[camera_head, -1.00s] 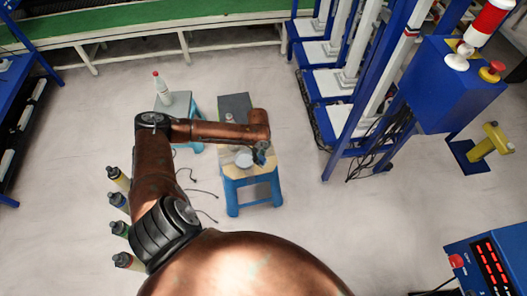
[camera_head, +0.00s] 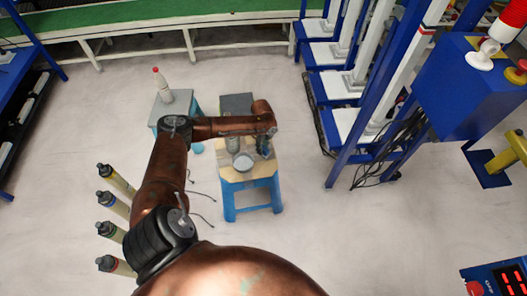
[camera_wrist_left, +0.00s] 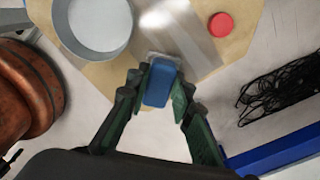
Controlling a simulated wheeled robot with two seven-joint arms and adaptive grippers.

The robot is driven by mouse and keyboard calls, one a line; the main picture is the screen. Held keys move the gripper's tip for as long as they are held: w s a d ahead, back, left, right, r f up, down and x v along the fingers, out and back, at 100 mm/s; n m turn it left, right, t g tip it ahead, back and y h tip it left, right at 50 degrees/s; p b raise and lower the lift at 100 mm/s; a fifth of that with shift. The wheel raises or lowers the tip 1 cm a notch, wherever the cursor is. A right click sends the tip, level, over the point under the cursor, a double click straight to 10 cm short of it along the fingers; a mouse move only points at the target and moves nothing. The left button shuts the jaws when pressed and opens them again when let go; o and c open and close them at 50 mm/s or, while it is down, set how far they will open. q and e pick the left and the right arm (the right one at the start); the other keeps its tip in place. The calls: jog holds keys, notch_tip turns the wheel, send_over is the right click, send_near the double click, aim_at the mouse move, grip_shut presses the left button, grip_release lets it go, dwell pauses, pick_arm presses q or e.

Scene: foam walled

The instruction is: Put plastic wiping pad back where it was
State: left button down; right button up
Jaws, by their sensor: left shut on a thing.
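The plastic wiping pad (camera_wrist_left: 160,82) is a small blue block with a pale, see-through edge at its far end. It sits between the fingers of my left gripper (camera_wrist_left: 158,92), which is shut on it. In the head view my left gripper (camera_head: 263,148) hangs over the right side of a small stool (camera_head: 237,182) with a wooden top and blue legs. The pad is too small to make out there. In the wrist view the pad is over the wooden top (camera_wrist_left: 90,72); whether it touches cannot be told. My right gripper is not in view.
A round grey dish (camera_head: 243,162) is on the stool, left of my gripper. A red round piece (camera_wrist_left: 221,25) and a shiny grey object (camera_wrist_left: 190,30) lie near the pad. A second stool (camera_head: 178,105) bears a red-capped bottle (camera_head: 162,84). Black cables (camera_wrist_left: 280,88) lie right.

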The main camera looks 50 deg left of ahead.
pick_arm(q)
notch_tip(320, 180, down, 3)
jog(key=shift+b, duration=0.35)
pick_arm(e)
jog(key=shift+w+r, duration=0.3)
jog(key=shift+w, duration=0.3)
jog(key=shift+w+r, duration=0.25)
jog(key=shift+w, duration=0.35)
pick_arm(q)
jog(key=shift+f, duration=0.15)
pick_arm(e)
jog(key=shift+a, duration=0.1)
pick_arm(q)
jog(key=c, duration=1.7)
grip_release()
jog(key=shift+r, duration=0.3)
notch_tip(320, 180, up, 11)
jog(key=p, duration=0.3)
jog(key=shift+f+p, duration=0.15)
jog(key=shift+p, duration=0.25)
jog(key=shift+r, duration=0.45)
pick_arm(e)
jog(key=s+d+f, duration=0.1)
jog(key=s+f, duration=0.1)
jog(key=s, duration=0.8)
